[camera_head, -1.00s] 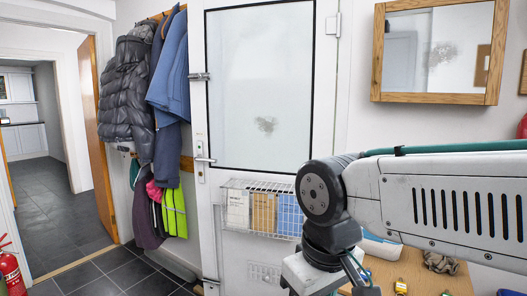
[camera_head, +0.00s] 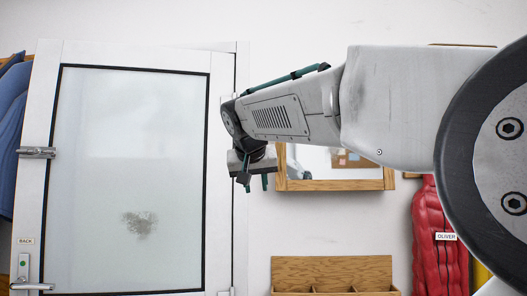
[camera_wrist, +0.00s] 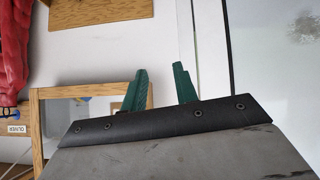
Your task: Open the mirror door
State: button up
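The mirror door is a mirror in an oak frame (camera_head: 335,185) on the white wall, right of centre in the head view. My arm hides its upper part, and no handle shows. The door looks closed. My gripper (camera_head: 255,182) is in front of the wall at the frame's left side, pointing down in the picture. The wrist view shows the frame (camera_wrist: 95,91) at lower left, partly behind my gripper (camera_wrist: 161,80). Its two green fingers are apart with nothing between them. One finger overlaps the frame's corner in the picture; I cannot tell whether they touch.
A white glazed door (camera_head: 222,240) with a latch and lever handle stands left of my gripper. A wooden wall holder (camera_head: 333,270) is below the mirror. A red garment (camera_head: 428,240) labelled OLIVER hangs at right. Bare wall lies between door and mirror.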

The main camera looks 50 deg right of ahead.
aim_at(281, 149)
jog(key=w+d+r+m+h, duration=0.2)
jog(key=d+r+m+h, duration=0.2)
jog(key=d+r, duration=0.75)
jog(key=w+d, duration=0.2)
jog(key=d, duration=0.1)
jog(key=w+d+f, duration=0.1)
jog(key=d, duration=0.1)
jog(key=shift+w, duration=0.15)
grip_shut()
